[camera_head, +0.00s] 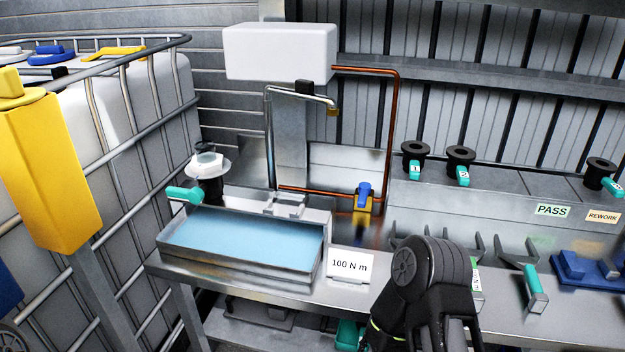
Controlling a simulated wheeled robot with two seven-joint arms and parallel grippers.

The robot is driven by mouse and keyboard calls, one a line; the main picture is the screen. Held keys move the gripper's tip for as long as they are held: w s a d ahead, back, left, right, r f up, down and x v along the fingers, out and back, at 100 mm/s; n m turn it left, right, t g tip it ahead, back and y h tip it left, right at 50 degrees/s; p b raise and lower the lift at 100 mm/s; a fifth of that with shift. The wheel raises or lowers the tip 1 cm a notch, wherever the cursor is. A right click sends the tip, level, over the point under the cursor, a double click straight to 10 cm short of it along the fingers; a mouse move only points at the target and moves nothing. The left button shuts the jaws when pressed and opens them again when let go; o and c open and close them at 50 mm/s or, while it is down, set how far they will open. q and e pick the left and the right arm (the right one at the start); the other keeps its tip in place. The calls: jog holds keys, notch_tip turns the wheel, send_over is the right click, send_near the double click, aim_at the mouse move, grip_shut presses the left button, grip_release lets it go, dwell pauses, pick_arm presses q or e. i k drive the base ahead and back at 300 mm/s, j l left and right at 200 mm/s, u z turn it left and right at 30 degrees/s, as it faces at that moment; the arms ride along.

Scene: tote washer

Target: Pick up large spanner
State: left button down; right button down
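Two open-jawed metal spanners with teal grips lie on the bench to the right of centre. One spanner (535,284) is in plain view, its grey jaw pointing away to the back left. The other spanner (476,282) has a white label on its grip and is partly hidden behind my black arm. I cannot tell for sure which is the large one. A bent black arm joint of mine rises at the bottom, right of centre, in front of the bench. Neither gripper's fingers show.
A blue-topped tray (245,240) and a "100 N m" sign (349,265) stand left of my arm. A blue fixture (590,268) is at the right. Black fittings with teal tags (460,160) line the back ledge. A yellow post (50,175) and caged tank (120,140) stand left.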

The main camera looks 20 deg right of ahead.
aim_at(539, 299)
jog(key=z, duration=1.95)
jog(key=u, duration=1.2)
jog(key=k+l+u, duration=0.15)
jog(key=u, duration=0.2)
jog(key=k+l, duration=0.75)
jog(key=k, duration=0.1)
